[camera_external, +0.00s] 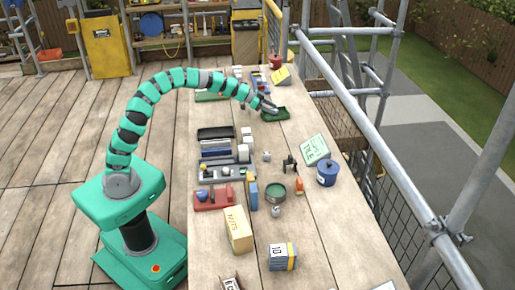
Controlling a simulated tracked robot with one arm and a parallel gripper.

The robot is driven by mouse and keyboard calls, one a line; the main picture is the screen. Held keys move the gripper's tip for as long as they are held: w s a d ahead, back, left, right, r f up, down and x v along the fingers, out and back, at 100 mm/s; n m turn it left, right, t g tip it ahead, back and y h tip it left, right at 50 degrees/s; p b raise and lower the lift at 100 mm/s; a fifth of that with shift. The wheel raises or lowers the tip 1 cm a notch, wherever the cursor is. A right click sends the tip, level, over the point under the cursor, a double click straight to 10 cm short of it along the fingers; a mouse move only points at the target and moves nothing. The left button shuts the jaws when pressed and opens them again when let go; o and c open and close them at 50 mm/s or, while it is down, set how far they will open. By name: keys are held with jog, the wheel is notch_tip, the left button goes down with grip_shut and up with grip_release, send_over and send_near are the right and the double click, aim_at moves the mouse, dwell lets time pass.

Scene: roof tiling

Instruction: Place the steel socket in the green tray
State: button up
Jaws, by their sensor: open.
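The green tray (281,114) lies on the far half of the long wooden bench. My gripper (271,108) is open, just above the tray's left part and covering some of it. I cannot make out anything between the jaws or inside the tray. I cannot tell for sure which thing is the steel socket. A small grey piece (267,156) sits mid-bench, and another small grey cylinder (275,211) stands in front of the green tin.
On the near bench are a green tin (276,193), a blue pot (327,174), a nuts box (238,229), a red tray (212,197) and a green sign (315,149). A scaffold rail (385,165) runs along the right. Bench around the tray's near side is clear.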

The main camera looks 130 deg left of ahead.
jog(key=p+v, duration=0.2)
jog(key=v, duration=0.9)
jog(key=shift+s+d+r, duration=0.25)
jog(key=w+d+r+m+t+h, duration=0.1)
jog(key=w+d+r, duration=0.5)
jog(key=w+d, duration=0.15)
jog(key=w+d+r+m+h, duration=0.1)
jog(key=w+d+r+m, duration=0.1)
jog(key=w+d+r, duration=0.55)
jog(key=w+d+r+m+t+h, duration=0.1)
jog(key=w+d+r, duration=0.4)
jog(key=d, duration=0.2)
jog(key=w+d+r+m+h, duration=0.1)
jog(key=w+d+r, duration=0.35)
jog(key=d, duration=0.35)
jog(key=s+d+r+t, duration=0.1)
jog(key=d+r, duration=0.5)
jog(key=d, duration=0.5)
jog(key=s+d+r+m+t+h, duration=0.1)
jog(key=s+d+r, duration=0.1)
jog(key=d+r, duration=0.4)
jog(key=s+d+r+t+h, duration=0.1)
jog(key=d+r, duration=0.5)
jog(key=d, duration=1.1)
jog(key=shift+s, duration=0.3)
jog(key=shift+r, duration=0.1)
